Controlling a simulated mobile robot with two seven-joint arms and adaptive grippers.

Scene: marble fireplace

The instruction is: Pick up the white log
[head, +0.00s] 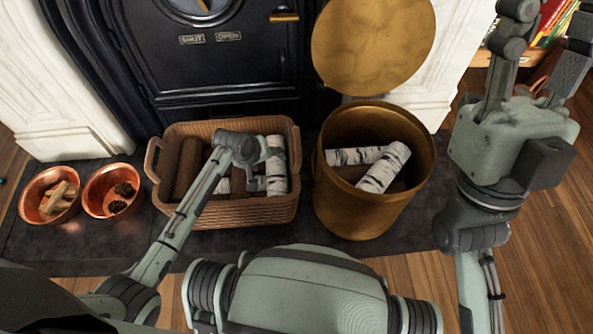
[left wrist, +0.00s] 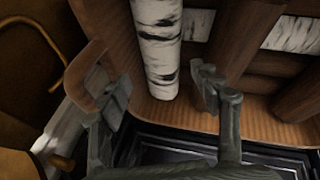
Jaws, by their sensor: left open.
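A white log (head: 276,180) with black bark marks lies in the right end of the wicker basket (head: 229,216). My left gripper (head: 268,158) is over that end of the basket, beside or around the log. In the left wrist view the white log (left wrist: 160,52) lies between the two spread fingers of my left gripper (left wrist: 162,92), which is open; I cannot tell whether they touch it. Another white log (left wrist: 290,34) lies crosswise lower in the basket. More white logs (head: 384,168) lie in the brass bucket (head: 362,216). My right gripper (head: 545,40) is raised at the right, open and empty.
Brown logs (head: 188,168) fill the basket's left part. Copper bowls of wood (head: 50,213) and pine cones (head: 98,206) stand at left. A black stove (head: 215,65) stands behind. The basket handle (left wrist: 82,78) is close to the left gripper.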

